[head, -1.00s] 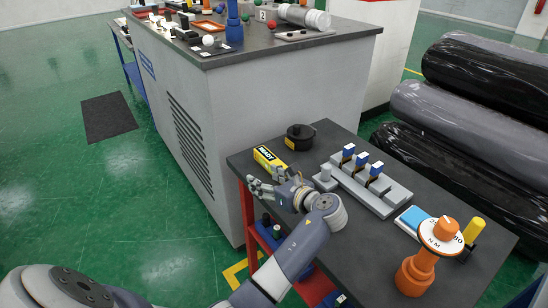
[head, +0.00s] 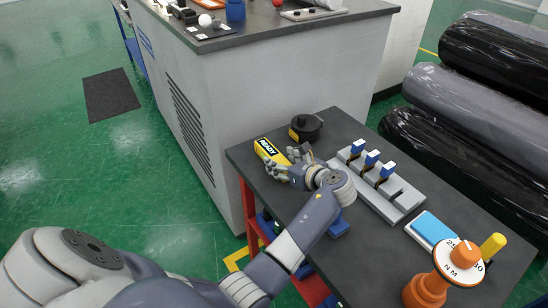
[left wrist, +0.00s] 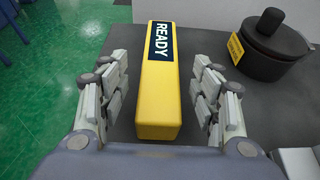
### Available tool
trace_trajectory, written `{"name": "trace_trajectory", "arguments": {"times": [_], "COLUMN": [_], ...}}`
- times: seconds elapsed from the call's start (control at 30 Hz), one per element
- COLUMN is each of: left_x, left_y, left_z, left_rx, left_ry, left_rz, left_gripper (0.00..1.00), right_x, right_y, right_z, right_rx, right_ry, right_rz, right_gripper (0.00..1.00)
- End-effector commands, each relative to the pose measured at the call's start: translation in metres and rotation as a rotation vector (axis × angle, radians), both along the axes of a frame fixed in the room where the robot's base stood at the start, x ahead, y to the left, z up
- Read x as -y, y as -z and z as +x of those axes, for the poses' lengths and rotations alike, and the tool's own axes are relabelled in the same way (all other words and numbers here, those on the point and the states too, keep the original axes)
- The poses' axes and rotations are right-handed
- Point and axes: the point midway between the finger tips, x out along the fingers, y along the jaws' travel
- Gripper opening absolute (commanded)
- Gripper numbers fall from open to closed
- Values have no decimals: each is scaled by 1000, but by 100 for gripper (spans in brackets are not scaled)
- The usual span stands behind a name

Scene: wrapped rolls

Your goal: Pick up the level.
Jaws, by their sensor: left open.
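The level (head: 269,150) is a yellow bar with a dark READY label, lying on the dark table top near its left edge. In the left wrist view the level (left wrist: 158,108) runs lengthwise between the two finger sets, with a gap on each side. My left gripper (head: 287,172) is open at the near end of the level, and its fingers hide part of it in the head view. It also shows in the left wrist view (left wrist: 161,88), empty. My right gripper is not in view.
A round black container (head: 306,128) stands just behind the level. A grey rack (head: 378,183) with blue-topped pieces lies to the right. A blue block (head: 430,229) and an orange dial device (head: 446,275) stand near the right. Wrapped rolls (head: 470,90) lie beyond the table.

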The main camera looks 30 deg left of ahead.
Motion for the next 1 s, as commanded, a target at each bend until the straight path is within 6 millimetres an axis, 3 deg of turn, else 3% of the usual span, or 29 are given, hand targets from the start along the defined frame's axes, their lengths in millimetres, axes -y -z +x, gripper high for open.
{"name": "trace_trajectory", "arguments": {"times": [0.2, 0.47, 0.7, 0.73, 1.0], "left_x": [-23, -25, -24, -24, -25], "left_y": [9, 11, 11, 11, 9], "left_z": [9, 10, 10, 10, 10], "left_rx": [1, 1, 1, 1, 4], "left_ry": [-1, 0, 0, 0, 0], "left_rz": [2, 1, 1, 1, 3], "left_gripper": [58, 58, 4, 0, 0], "right_x": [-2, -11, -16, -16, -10], "right_y": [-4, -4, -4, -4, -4], "right_z": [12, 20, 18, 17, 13], "right_rx": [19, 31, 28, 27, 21], "right_ry": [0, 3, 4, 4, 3], "right_rz": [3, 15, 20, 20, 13], "right_gripper": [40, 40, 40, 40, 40]}}
